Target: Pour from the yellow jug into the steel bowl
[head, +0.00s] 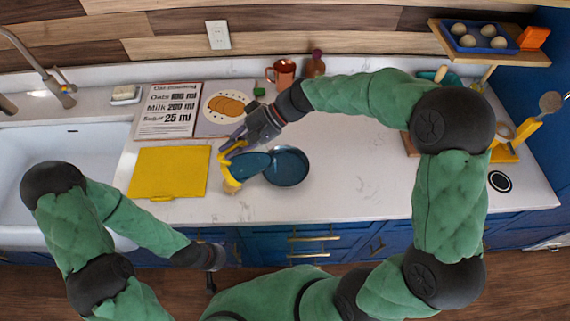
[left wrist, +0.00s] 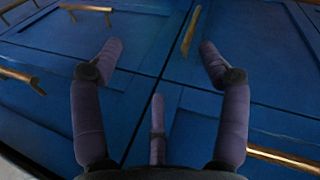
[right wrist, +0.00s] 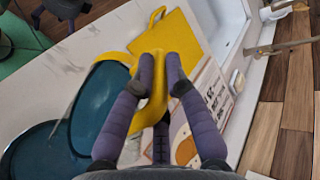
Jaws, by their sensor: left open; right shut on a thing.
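The yellow jug (head: 229,183) is held above the counter, just left of the steel bowl (head: 288,172). My right gripper (head: 229,150) is shut on the jug's yellow handle, which shows between its fingers in the right wrist view (right wrist: 159,62). The jug's mouth looks teal inside and points toward the bowl, its tip by the bowl's left rim. The bowl looks dark teal; part of it shows in the right wrist view (right wrist: 35,155). No stream is visible, and I cannot tell the tilt exactly. My left gripper (left wrist: 160,46) is open and empty, before blue cabinet doors.
A yellow cutting board (head: 167,173) lies left of the jug, by the sink (head: 60,145). A recipe sheet (head: 170,112) and a copper mug (head: 283,72) are behind.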

